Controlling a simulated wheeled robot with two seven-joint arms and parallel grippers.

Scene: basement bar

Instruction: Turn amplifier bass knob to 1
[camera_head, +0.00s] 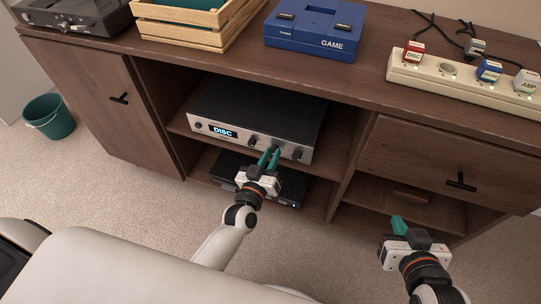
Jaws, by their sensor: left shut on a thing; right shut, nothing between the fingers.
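The amplifier (262,105) is a black box with a silver front panel, standing on the upper shelf of the open cabinet bay. Its lit display (224,132) reads DISC. Dark knobs show on the right half of the panel, one to the left (253,142) of my gripper and one to the right (297,154). My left gripper (269,157) has its teal fingers at the panel between these two, shut on a small knob there that they mostly hide. Knob labels are too small to read. My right gripper (399,226) is shut and empty, in front of the cabinet's lower right shelf.
A dark device (232,163) sits on the shelf below the amplifier. On the cabinet top are a wooden crate (190,36), a blue GAME box (317,28) and a power strip (430,72) with labelled plugs. A teal bucket (49,117) stands on the carpet at left.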

